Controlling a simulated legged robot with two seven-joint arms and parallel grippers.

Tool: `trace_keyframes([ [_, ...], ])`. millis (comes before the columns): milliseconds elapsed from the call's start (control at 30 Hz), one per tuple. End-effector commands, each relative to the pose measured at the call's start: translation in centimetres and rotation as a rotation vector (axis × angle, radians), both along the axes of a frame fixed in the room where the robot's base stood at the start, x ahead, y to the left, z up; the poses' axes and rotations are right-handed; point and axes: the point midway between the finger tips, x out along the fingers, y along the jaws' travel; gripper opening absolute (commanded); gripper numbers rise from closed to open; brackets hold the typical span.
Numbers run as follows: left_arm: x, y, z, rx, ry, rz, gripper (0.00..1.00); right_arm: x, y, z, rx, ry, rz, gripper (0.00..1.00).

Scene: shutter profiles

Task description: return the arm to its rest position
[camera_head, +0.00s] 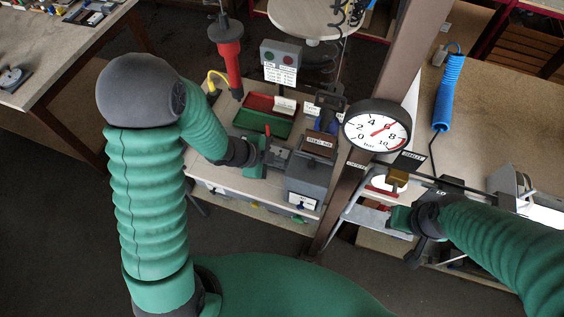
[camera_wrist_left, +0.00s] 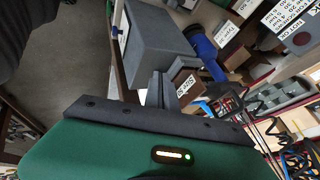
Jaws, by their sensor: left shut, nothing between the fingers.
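My left arm, in a green ribbed sleeve, comes in from the left in the head view. Its gripper (camera_head: 278,158) is over the small workbench, beside a grey box (camera_head: 308,178). In the left wrist view the dark fingers (camera_wrist_left: 163,88) are together with nothing between them, and the grey box (camera_wrist_left: 160,52) stands close by. My right gripper (camera_head: 398,217) is at the right, below the gauge, by a metal fixture. Its fingers are too hidden to read.
A brown post (camera_head: 372,150) with a round gauge (camera_head: 377,131) stands between the arms. Red and green trays (camera_head: 262,122) and a red tool (camera_head: 228,50) are behind the left gripper. Another table (camera_head: 50,50) is at far left. Bare floor lies left of the workbench.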

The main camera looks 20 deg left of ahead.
Motion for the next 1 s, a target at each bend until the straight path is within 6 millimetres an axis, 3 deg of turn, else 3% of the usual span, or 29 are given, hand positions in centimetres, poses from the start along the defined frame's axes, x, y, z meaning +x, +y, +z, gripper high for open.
trace_keyframes([
  [100,-0.7,0.6,0.9,-0.001,-0.001,0.002,0.00,0.0,0.0,0.2,0.000,0.000,0.000,0.36],
  [267,-0.7,0.9,0.6,0.002,0.002,0.020,0.00,0.0,0.0,-0.3,0.000,0.000,0.000,0.36],
  [367,0.0,2.6,-1.4,0.029,0.021,0.178,0.00,0.0,0.0,-3.3,0.000,0.000,0.000,0.36],
  [433,0.0,4.6,-3.4,0.046,0.058,0.401,0.00,-0.1,0.0,-6.6,0.000,0.000,0.000,0.36],
  [567,-3.8,7.1,-6.9,0.001,0.201,0.893,0.00,-0.2,0.0,-12.7,0.000,0.001,0.000,0.36],
  [700,-9.5,5.9,-9.3,-0.113,0.401,1.269,0.00,-0.2,0.0,-16.4,0.000,0.001,0.000,0.36],
  [833,-12.0,4.4,-9.6,-0.174,0.509,1.407,0.00,-0.2,0.0,-17.0,0.000,0.000,0.000,0.36],
  [1000,-12.2,4.3,-9.2,-0.179,0.525,1.421,0.00,-0.2,0.0,-16.5,0.000,-0.001,0.000,0.36],
])
